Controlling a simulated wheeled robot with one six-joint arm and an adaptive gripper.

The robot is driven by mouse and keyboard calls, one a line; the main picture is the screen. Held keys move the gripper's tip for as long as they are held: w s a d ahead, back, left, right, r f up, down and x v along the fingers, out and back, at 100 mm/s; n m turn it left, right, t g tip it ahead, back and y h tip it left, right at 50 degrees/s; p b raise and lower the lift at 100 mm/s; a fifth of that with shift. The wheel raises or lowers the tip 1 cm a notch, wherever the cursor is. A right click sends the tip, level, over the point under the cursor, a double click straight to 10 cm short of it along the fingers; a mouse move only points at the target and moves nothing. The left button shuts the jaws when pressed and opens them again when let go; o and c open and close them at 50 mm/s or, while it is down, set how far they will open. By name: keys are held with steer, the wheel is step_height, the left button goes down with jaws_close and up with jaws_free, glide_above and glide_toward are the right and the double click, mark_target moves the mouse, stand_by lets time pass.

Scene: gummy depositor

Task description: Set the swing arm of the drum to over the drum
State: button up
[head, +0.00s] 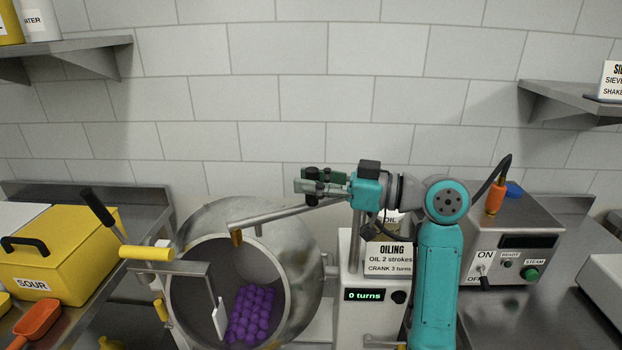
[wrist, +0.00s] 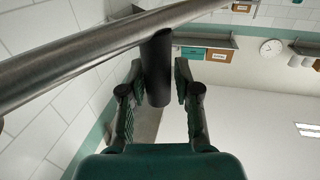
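The drum (head: 308,237) is a tilted grey metal bowl with purple gummies (head: 250,312) inside. The swing arm (head: 285,216) is a grey bar running left from a post to a brass-coloured tip (head: 236,237), which overlaps the upper rim of the drum mouth in the head view. In the wrist view the bar (wrist: 70,52) crosses the top, with a dark peg (wrist: 157,72) on it. My gripper (head: 306,182) is just above the bar, pointing left. Its fingers (wrist: 160,92) are apart on either side of the peg; gaps show, and a firm hold does not.
An oiling box (head: 352,318) reading "0 turns" stands right of the drum. A steam machine (head: 535,225) is further right. A yellow SOUR box (head: 62,255) and a yellow-gripped handle (head: 146,253) are at left. Shelves (head: 75,60) hang on the tiled wall.

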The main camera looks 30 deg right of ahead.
steer(key=shift+o, duration=0.9)
steer(key=shift+r, duration=0.1)
steer(key=v, duration=1.2)
